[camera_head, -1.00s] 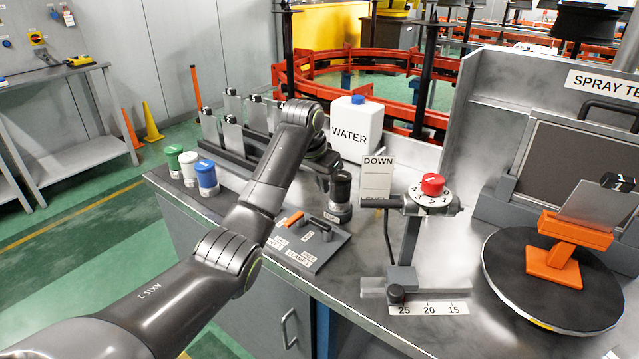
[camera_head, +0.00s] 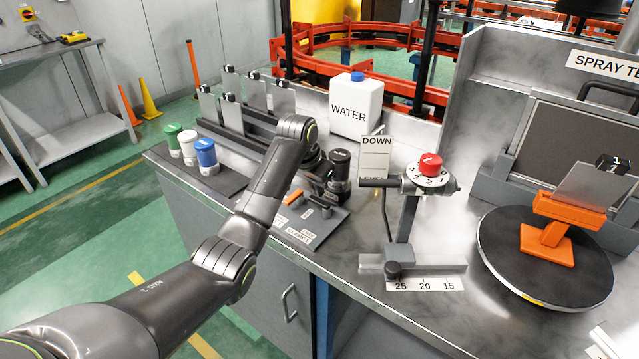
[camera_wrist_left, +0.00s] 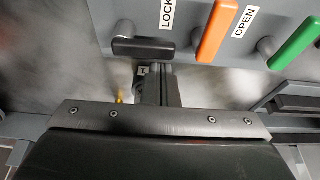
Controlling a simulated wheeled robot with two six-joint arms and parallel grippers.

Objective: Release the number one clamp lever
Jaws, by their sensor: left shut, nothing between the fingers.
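The lever panel (camera_head: 318,228) lies on the bench with LOCK, OPEN and CLAMP labels. An orange lever (camera_head: 293,197) and a black lever (camera_head: 320,206) are on it; I cannot tell for certain which is number one. In the left wrist view, the black lever (camera_wrist_left: 143,48), orange lever (camera_wrist_left: 214,32) and a green lever (camera_wrist_left: 294,43) show. My left gripper (camera_wrist_left: 158,82) is shut and empty, its fingers close beside the black lever; contact cannot be told. In the head view the left gripper (camera_head: 322,182) is partly hidden by its wrist. My right gripper is out of view.
Green, white and blue capped containers (camera_head: 205,157) are at left, and a WATER jug (camera_head: 355,105) is behind. A spindle stand with a red knob (camera_head: 430,164) is at right. Bench front is clear.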

